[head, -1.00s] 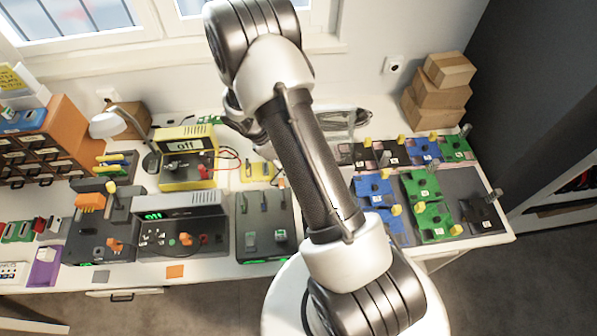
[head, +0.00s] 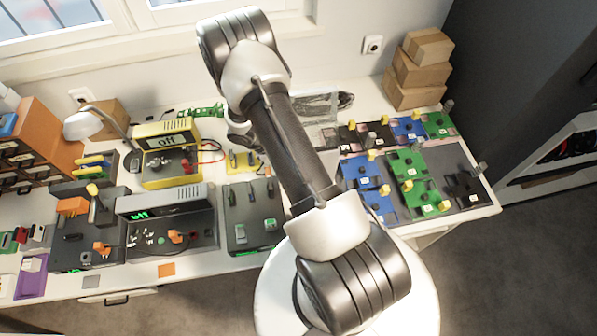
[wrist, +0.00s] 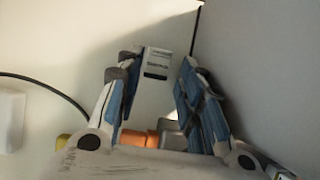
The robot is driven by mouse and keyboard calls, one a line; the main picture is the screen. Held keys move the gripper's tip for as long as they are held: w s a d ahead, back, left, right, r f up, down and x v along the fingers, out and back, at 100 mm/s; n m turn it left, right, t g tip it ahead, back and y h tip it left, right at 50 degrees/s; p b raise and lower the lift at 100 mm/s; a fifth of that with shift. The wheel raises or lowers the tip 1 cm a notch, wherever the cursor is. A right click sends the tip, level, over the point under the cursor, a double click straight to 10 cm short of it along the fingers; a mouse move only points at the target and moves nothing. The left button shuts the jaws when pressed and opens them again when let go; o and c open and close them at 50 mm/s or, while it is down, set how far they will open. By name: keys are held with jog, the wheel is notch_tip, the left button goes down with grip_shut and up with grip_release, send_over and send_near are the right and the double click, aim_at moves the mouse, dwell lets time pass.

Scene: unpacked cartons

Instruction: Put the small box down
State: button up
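In the wrist view, the small box (wrist: 157,63) is white with a dark printed label. It stands out between the tips of my gripper (wrist: 155,72), whose blue-padded fingers are drawn partly together around it. The left fingertip overlaps its edge; contact at the right fingertip is not clear. In the head view my own arm crosses the middle and hides most of the gripper and the box.
The wrist view shows a pale surface, a dark cable (wrist: 45,88) and a large grey face (wrist: 265,70). In the head view, the table holds a yellow meter (head: 168,140), grey consoles and green and blue fixtures (head: 408,170). Cartons (head: 418,75) are stacked at back right.

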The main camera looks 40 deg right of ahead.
jog(key=b+x, duration=0.1)
jog(key=x, duration=0.4)
jog(key=shift+w, duration=0.1)
grip_shut()
